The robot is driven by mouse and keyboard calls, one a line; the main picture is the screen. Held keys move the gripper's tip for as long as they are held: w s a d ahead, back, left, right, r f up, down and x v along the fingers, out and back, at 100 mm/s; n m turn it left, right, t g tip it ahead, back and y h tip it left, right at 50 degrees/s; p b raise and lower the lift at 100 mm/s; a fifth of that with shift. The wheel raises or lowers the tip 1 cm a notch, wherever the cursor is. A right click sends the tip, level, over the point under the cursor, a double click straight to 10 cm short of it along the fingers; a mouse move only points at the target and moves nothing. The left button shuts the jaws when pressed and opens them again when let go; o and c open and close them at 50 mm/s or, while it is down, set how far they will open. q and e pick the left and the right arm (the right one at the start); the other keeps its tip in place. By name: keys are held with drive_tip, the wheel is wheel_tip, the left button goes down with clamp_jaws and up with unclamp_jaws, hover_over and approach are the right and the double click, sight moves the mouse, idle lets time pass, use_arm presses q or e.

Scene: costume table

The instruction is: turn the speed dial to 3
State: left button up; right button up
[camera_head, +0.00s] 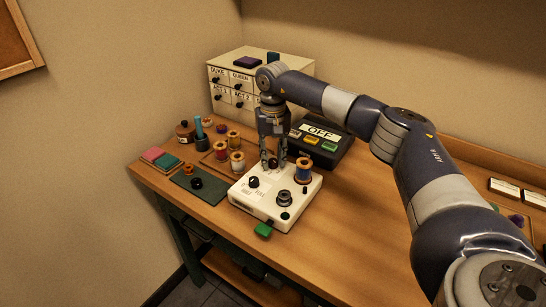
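A white control box (262,203) sits on the wooden table. A black knob (253,182) is on its left part, and a larger grey and black knob (284,198) is nearer its front right. The printed marks are too small to read, so I cannot tell which knob is the speed dial or its setting. My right gripper (273,163) points down over the box's back edge with its fingers apart. A small dark reddish round thing (273,163) shows between the fingertips; I cannot tell if they touch it. My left gripper is not in view.
A thread spool (303,171) stands on the box's back right. A dark unit with an "OFF" sign (320,132) is behind. A labelled drawer cabinet (228,86) stands at the back. Several spools (237,161) and a dark green mat (201,188) are left.

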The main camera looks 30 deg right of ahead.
sight(273, 160)
drive_tip(key=shift+o, duration=0.5)
wheel_tip(273, 160, up, 12)
idle(0.3)
drive_tip(key=shift+s+f, duration=0.1)
drive_tip(key=shift+f, duration=0.05)
idle(0.4)
